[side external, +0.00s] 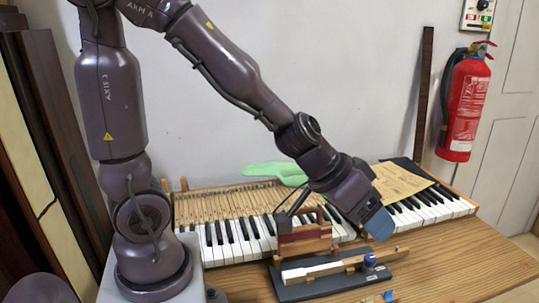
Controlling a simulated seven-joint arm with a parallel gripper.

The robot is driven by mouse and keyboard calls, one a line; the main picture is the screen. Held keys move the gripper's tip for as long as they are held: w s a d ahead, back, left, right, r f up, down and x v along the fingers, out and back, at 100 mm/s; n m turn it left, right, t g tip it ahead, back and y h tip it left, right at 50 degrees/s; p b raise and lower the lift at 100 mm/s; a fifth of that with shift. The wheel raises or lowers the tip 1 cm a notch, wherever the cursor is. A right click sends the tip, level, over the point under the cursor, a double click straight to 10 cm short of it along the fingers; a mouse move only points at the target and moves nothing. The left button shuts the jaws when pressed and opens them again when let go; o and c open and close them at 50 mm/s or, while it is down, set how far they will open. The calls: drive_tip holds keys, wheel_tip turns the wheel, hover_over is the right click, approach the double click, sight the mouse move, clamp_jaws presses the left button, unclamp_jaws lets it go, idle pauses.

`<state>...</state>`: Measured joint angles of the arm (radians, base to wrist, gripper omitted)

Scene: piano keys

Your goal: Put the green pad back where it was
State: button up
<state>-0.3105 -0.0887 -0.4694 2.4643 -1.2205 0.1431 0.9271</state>
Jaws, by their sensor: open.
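A light green pad (275,172) with a rounded outline lies at the back of the keyboard, along the wall. Its right end is partly hidden behind my arm. My gripper (376,222) points down and to the right, over the front of the piano keys, to the right of the wooden action model. It is open, and I see nothing held in it. A blue tip shows at its end. The gripper is well apart from the green pad, in front and to the right of it. Whether the tip touches anything below is unclear from this angle.
The keyboard (235,232) spans the table with exposed wooden key levers behind it. A wooden action model (305,243) stands on a dark base (310,290) in front. A tan paper (400,181) lies on the right keys. Bare table (470,265) is at the right.

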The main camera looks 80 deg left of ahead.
drive_tip(key=s+a+r+g+y, duration=0.1)
drive_tip(key=s+a+r, duration=0.2)
drive_tip(key=s, duration=0.3)
drive_tip(key=s+a+r+g+y, duration=0.1)
drive_tip(key=s+a+r, duration=0.3)
drive_tip(key=s+r, duration=0.2)
drive_tip(key=shift+s+a+m+y, duration=0.3)
drive_tip(key=shift+s+m, duration=0.1)
drive_tip(key=shift+s, duration=0.4)
